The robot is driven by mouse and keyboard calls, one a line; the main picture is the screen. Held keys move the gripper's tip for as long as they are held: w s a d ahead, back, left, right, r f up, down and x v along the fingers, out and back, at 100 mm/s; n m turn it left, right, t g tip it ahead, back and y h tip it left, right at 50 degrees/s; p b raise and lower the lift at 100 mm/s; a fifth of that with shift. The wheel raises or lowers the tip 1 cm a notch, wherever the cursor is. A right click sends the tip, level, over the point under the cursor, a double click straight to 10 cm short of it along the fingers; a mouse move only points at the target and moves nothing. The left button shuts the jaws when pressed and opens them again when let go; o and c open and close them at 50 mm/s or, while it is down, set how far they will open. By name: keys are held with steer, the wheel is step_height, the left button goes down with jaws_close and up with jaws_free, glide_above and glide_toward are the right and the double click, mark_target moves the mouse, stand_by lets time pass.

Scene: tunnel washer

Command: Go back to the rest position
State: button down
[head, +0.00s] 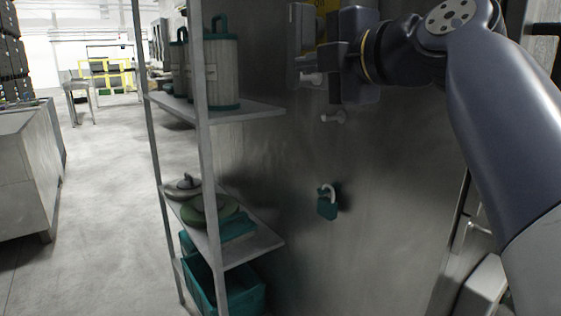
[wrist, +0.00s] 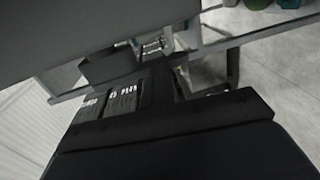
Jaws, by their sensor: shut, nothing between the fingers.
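My gripper (head: 300,45) is at the top centre of the head view, with my arm reaching in from the right. It is in front of the dark metal panel (head: 385,180), and its fingers are shut with nothing between them. In the wrist view my dark gripper (wrist: 155,85) fills the lower middle. I cannot tell whether it touches the panel. A teal padlock (head: 327,206) with a pale shackle hangs on the panel, well below my gripper and apart from it.
Two pale pegs, an upper one (head: 312,79) and a lower one (head: 333,117), stick out near my gripper. A metal shelf rack (head: 255,108) with teal-lidded canisters stands left. A teal crate (head: 240,292) sits low on it.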

steer(key=r+g+p, duration=0.1)
steer(key=p, duration=0.3)
steer(key=s+r+g+h+p, duration=0.1)
steer(key=p, duration=0.2)
steer(key=d+h+p, duration=0.1)
steer(key=p, duration=0.3)
steer(key=shift+s+r+g+p, duration=0.25)
steer(key=shift+r+g+p, duration=0.05)
steer(key=shift+r+g, duration=0.1)
steer(key=p, duration=0.3)
steer(key=shift+s+d+r+g+h, duration=0.15)
steer(key=shift+r+g+h, duration=0.15)
steer(key=shift+g, duration=0.1)
steer(key=shift+p, duration=1)
steer(key=shift+f+g, duration=0.1)
steer(key=shift+g, duration=0.2)
